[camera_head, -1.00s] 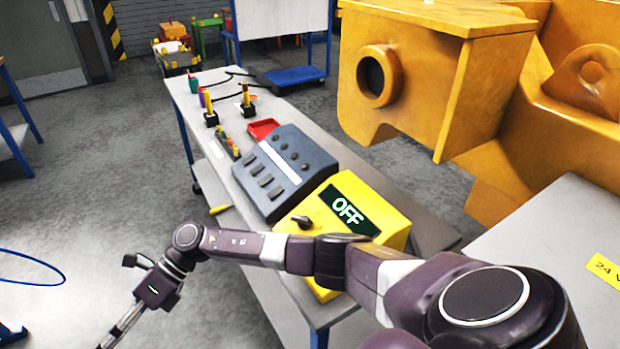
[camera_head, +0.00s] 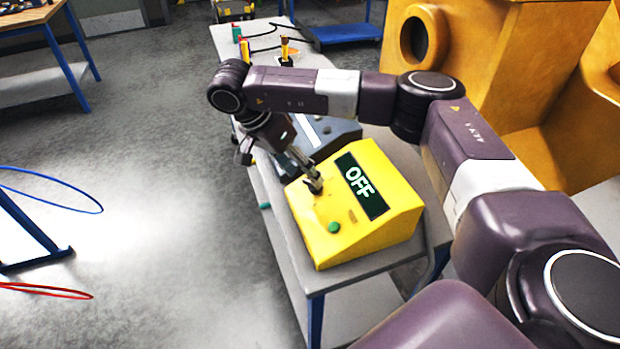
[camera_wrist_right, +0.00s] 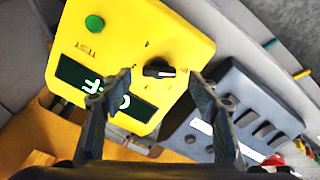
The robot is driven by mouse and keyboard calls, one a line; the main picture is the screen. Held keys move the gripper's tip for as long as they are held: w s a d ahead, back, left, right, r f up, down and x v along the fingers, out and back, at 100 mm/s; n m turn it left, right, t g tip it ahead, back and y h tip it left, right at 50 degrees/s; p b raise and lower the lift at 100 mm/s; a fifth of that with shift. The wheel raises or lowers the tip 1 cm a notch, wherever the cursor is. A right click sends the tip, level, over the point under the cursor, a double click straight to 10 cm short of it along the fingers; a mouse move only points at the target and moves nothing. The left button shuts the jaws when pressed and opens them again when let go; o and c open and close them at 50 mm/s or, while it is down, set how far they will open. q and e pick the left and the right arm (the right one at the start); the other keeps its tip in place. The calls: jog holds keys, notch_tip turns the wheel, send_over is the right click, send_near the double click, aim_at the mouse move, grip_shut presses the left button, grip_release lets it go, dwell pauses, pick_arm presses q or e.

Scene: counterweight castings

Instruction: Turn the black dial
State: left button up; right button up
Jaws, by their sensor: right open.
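The yellow control box (camera_head: 375,235) stands on the near end of the workbench, with a dark display reading OFF (camera_head: 361,186). The black dial (camera_wrist_right: 159,68) shows on the box's sloped face in the right wrist view, between and beyond my fingertips; in the head view my gripper hides it. My right gripper (camera_head: 314,184) is over the dial's side of the box, pointing down at it. In the right wrist view its fingers (camera_wrist_right: 160,78) are spread either side of the dial, with nothing held. Contact cannot be told. My left gripper is not in view.
A green button (camera_head: 334,227) is on the same face, near the dial. A grey-blue switch panel (camera_wrist_right: 245,105) stands beside the box. A large yellow casting (camera_head: 465,60) rises behind the bench (camera_head: 290,262). Floor at left is mostly open.

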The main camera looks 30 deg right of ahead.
aim_at(310, 182)
jog(key=x, duration=0.3)
jog(key=shift+s+d+p, duration=0.1)
jog(key=shift+d+p, duration=0.15)
jog(key=shift+p, duration=0.15)
jog(key=shift+f, duration=0.3)
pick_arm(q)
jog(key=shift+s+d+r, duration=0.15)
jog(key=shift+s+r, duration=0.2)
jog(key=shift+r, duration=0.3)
pick_arm(e)
jog(key=c, duration=1.2)
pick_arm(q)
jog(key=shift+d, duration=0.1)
pick_arm(e)
jog(key=shift+o, duration=0.2)
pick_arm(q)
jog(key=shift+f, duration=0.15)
pick_arm(e)
jog(key=shift+f, duration=0.1)
